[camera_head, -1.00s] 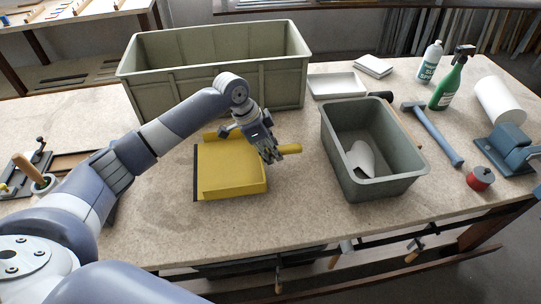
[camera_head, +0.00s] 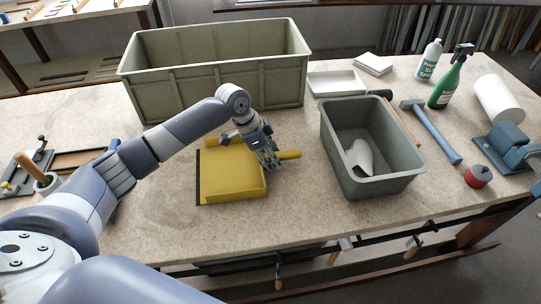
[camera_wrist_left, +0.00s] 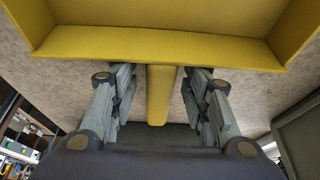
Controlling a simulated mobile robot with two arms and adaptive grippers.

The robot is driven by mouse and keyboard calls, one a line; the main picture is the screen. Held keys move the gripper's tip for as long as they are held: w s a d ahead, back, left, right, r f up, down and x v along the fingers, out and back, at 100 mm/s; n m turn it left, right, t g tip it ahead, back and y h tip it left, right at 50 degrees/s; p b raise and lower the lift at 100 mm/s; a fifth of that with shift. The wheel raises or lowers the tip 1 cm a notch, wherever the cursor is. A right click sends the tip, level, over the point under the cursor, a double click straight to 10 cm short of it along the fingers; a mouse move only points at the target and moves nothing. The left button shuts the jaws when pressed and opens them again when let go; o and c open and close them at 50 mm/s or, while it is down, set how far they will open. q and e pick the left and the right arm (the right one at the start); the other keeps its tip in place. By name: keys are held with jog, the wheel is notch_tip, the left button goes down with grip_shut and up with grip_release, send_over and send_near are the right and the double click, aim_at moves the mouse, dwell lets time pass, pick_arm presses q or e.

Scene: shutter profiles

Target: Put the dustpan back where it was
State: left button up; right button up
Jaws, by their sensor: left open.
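The yellow dustpan (camera_head: 232,176) lies on the workbench in front of the big grey-green crate, its dark lip to the left and its handle (camera_head: 290,154) to the right. My left gripper (camera_head: 271,162) is at the handle, right beside the pan's back wall. In the left wrist view the handle (camera_wrist_left: 160,95) runs between the two open fingers, with a gap on each side. The pan's back wall (camera_wrist_left: 160,45) crosses the top of that view. My right gripper is not seen.
A big grey-green crate (camera_head: 140,88) stands behind the dustpan. A smaller grey bin (camera_head: 335,158) with a pale object inside stands to the right.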

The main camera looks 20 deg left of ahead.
aim_at(256, 167)
pick_arm(q)
jog(key=b+v, duration=0.1)
jog(key=v, duration=1.1)
jog(key=shift+b, duration=0.35)
jog(key=shift+r, duration=0.2)
